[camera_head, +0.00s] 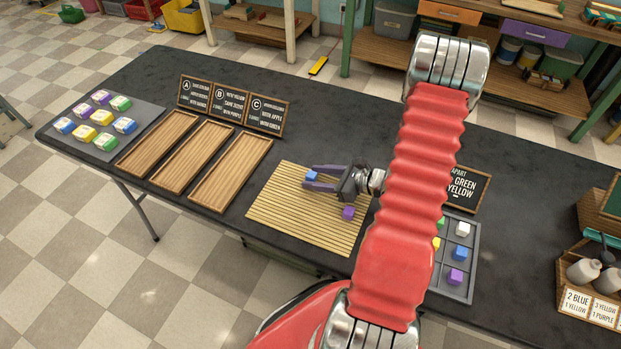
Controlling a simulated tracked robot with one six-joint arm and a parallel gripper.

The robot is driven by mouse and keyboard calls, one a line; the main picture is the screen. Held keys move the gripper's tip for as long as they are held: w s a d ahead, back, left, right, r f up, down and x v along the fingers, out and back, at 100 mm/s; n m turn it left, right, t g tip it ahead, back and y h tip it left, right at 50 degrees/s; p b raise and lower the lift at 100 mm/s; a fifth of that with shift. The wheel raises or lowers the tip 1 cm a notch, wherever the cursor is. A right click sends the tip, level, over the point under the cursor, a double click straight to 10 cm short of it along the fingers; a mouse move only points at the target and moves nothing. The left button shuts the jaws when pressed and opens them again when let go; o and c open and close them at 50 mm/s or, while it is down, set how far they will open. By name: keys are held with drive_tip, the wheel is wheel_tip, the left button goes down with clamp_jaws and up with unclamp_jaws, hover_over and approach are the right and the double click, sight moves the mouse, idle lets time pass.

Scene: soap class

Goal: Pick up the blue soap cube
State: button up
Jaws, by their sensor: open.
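A small blue soap cube (311,175) is on the slatted bamboo mat (290,225), near its upper edge. My gripper (309,178) reaches in from the right, low over the mat. Its two dark purple fingers are apart, and the cube shows between their tips. I cannot tell whether a finger touches the cube. Another blue cube (458,252) lies in the grey compartment tray (470,228) at the right, partly hidden by my red arm.
A purple cube (348,212) lies on the mat below my gripper. Wooden trays (230,175) and chalkboard signs (230,103) stand left of the mat. A grey board (62,143) with several coloured soaps is farther left.

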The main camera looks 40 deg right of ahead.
sight(315, 176)
drive_tip(key=shift+w+a+f, duration=0.1)
drive_tip(key=shift+w, duration=0.15)
drive_tip(key=shift+c, duration=0.4)
drive_tip(key=c, duration=1.1)
drive_tip(key=shift+o, duration=0.2)
drive_tip(key=shift+r, duration=5.05)
